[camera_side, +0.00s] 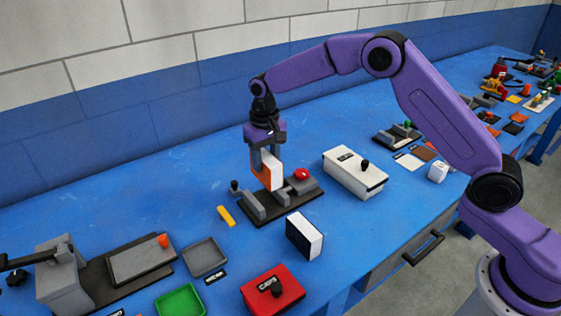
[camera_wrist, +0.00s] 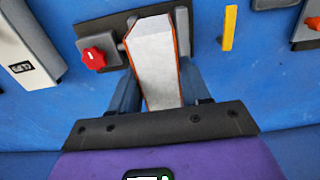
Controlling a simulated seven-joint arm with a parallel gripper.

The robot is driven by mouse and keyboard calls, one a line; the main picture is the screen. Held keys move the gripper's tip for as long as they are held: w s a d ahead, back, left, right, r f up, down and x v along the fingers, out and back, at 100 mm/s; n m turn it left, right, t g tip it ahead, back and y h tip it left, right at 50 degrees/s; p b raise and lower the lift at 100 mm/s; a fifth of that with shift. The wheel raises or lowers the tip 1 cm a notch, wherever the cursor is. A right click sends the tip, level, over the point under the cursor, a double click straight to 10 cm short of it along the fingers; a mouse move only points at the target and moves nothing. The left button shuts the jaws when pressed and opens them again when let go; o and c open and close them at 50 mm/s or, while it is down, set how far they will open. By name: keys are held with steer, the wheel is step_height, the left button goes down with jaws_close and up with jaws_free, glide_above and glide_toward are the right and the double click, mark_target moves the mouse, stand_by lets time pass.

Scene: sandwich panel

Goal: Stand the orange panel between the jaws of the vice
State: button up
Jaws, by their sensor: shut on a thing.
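The orange panel (camera_side: 263,178) has orange faces and a broad white edge. It is held upright over the vice (camera_side: 287,212), which has a dark base, grey jaws and a red knob (camera_side: 302,174). My gripper (camera_side: 265,158) is shut on the panel's upper part. The panel's lower end is close to the jaw tops; I cannot tell whether it is in the gap. In the wrist view the panel (camera_wrist: 157,62) is between my fingers and hides much of the vice, whose red knob (camera_wrist: 93,58) shows beside it.
A black-and-white block (camera_side: 305,236) stands in front of the vice. A yellow bar (camera_side: 226,216) lies left of it. A white box (camera_side: 355,172) is at right, a red box (camera_side: 272,290) in front, and a grey tray (camera_side: 205,257) at left. The blue bench behind the vice is clear.

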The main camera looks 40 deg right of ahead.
mark_target(265, 173)
steer(key=shift+w+f, duration=0.35)
steer(key=shift+f, duration=2.3)
steer(key=shift+f, duration=2.05)
stand_by(0.5)
steer(key=o, duration=1.5)
steer(key=shift+c, duration=0.2)
steer(key=shift+r, duration=4.3)
